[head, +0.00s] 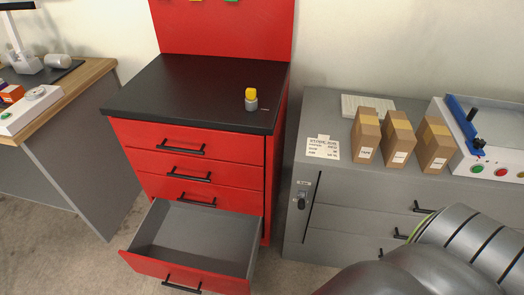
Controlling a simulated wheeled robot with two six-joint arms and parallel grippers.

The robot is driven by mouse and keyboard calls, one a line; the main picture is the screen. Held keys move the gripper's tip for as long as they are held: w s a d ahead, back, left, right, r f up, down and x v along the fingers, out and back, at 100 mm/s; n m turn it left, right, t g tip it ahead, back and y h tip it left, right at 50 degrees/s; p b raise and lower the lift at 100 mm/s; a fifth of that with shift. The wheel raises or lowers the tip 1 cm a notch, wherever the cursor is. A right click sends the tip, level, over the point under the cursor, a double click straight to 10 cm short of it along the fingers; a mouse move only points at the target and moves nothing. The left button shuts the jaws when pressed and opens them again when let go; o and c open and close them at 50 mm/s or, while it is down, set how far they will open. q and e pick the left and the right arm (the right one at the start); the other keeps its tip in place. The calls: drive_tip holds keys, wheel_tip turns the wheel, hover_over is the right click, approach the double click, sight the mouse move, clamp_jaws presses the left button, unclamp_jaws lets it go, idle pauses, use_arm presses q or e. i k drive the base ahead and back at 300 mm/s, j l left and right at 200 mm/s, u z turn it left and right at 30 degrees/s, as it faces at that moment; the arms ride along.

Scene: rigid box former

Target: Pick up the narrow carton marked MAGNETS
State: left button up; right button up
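Three narrow brown cartons stand upright side by side on the grey cabinet at the right: a left carton (366,137), a middle carton (397,139) and a right carton (434,144). Each has a small white label low on its front. The label print is too small to read, so I cannot tell which is marked MAGNETS. Part of my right arm shows at the lower right, but its gripper is out of view. My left gripper is also out of view.
The grey cabinet (350,190) also bears a printed card (323,147), a pale pad (368,103) and a machine with buttons (478,158). A red drawer cabinet (190,140) has its bottom drawer (190,240) open. A yellow-capped bottle (251,99) stands on its black top.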

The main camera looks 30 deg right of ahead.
sight(398, 140)
drive_tip(key=l+z, duration=0.1)
drive_tip(key=z, duration=0.9)
drive_tip(key=l+z, duration=0.15)
drive_tip(key=z, duration=0.35)
drive_tip(key=l+z, duration=0.1)
drive_tip(key=z, duration=0.4)
